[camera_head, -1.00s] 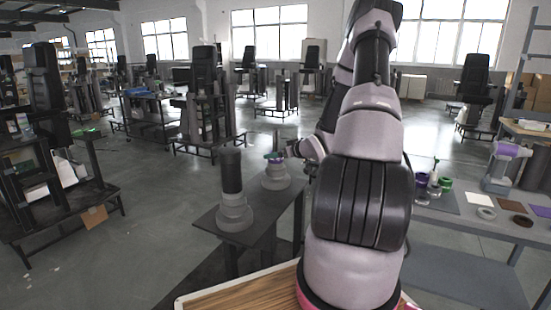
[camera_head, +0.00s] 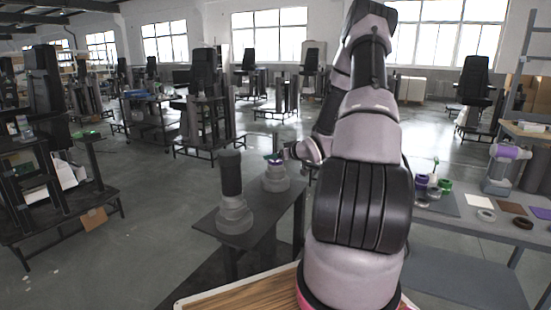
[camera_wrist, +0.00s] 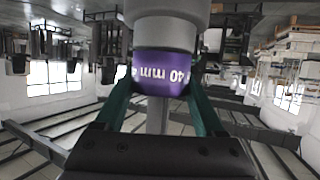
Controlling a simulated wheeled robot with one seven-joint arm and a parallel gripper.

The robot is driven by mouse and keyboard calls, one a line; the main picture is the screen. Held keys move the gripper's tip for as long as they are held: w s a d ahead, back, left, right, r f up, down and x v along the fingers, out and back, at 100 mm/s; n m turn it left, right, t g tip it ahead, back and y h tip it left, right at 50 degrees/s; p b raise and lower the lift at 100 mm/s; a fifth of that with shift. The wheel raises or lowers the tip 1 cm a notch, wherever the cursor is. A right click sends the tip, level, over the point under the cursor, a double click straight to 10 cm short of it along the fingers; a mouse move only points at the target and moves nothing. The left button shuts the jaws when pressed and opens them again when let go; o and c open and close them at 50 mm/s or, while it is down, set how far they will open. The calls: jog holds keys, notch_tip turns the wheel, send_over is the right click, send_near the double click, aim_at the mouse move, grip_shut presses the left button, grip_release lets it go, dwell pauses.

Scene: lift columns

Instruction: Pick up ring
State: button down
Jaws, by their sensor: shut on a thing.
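The purple ring (camera_wrist: 160,68), marked "40 mm", sits between my gripper's green fingers in the wrist view, which looks upside down. My gripper (camera_wrist: 160,88) is shut on it, with one finger on each side. The ring is around a thin grey post (camera_wrist: 157,116) and lies against a wider grey stepped base (camera_wrist: 165,30). In the head view my gripper (camera_head: 274,158) is at the rear grey column (camera_head: 276,182), at the foot of its thin post. The ring is tiny there and partly hidden by the fingers.
A second column with a dark upper part (camera_head: 231,172) stands in front on the same dark table (camera_head: 262,226). To the right, a grey bench (camera_head: 470,222) carries purple and green rings (camera_head: 443,186), flat rings and coloured squares. My arm blocks the middle of the head view.

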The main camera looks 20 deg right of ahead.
notch_tip(320, 180, up, 18)
jog(key=shift+f, duration=0.1)
dwell(0.5)
